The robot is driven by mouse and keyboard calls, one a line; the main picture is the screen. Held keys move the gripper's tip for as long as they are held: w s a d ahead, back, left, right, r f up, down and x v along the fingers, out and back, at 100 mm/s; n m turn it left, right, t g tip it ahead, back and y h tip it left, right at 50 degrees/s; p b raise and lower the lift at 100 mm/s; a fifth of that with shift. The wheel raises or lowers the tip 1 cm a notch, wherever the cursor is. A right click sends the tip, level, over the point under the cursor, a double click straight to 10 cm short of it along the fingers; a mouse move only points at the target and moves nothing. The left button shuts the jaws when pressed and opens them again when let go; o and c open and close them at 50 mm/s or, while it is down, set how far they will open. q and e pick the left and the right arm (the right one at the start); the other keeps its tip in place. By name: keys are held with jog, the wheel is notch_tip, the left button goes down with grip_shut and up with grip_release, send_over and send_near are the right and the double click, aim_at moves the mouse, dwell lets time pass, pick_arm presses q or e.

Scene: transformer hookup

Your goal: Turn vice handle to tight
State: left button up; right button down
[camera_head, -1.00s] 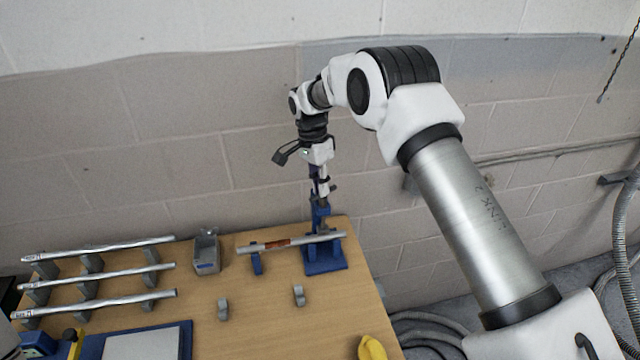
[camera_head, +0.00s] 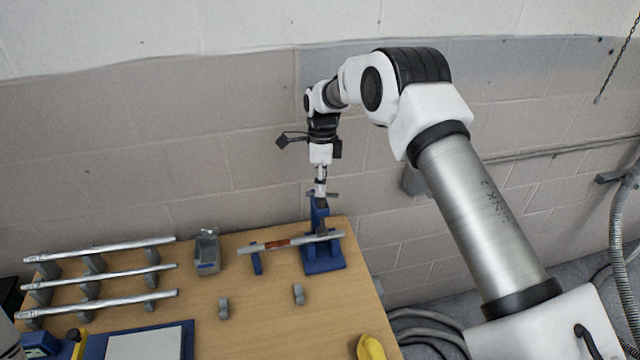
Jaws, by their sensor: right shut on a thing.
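The blue vice (camera_head: 324,259) stands at the far right corner of the wooden table. A metal tube (camera_head: 303,242) with an orange-brown band lies across the vice, its left part on a small blue support (camera_head: 257,263). The vice handle (camera_head: 331,195) is a small grey bar at the top of the vice. My right gripper (camera_head: 321,190) points straight down from above and is shut on the vice handle; its fingertips are small and hard to make out. My left gripper is not in view.
Several metal tubes (camera_head: 100,277) lie on grey holders at the left. A grey bin (camera_head: 207,252) stands left of the vice. Two small grey holders (camera_head: 298,294) are in front. A yellow object (camera_head: 370,347) lies at the front right edge. The brick wall is close behind.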

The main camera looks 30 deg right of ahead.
jog(key=shift+s+f, duration=0.3)
jog(key=shift+f, duration=0.1)
jog(key=c, duration=1.2)
grip_release()
jog(key=shift+w+d, duration=0.1)
jog(key=shift+w, duration=0.05)
jog(key=shift+r, duration=0.1)
jog(key=shift+r, duration=0.1)
notch_tip(320, 180, up, 12)
jog(key=w+d, duration=0.1)
jog(key=w, duration=0.1)
jog(key=shift+d+f, duration=0.15)
jog(key=shift+f, duration=0.05)
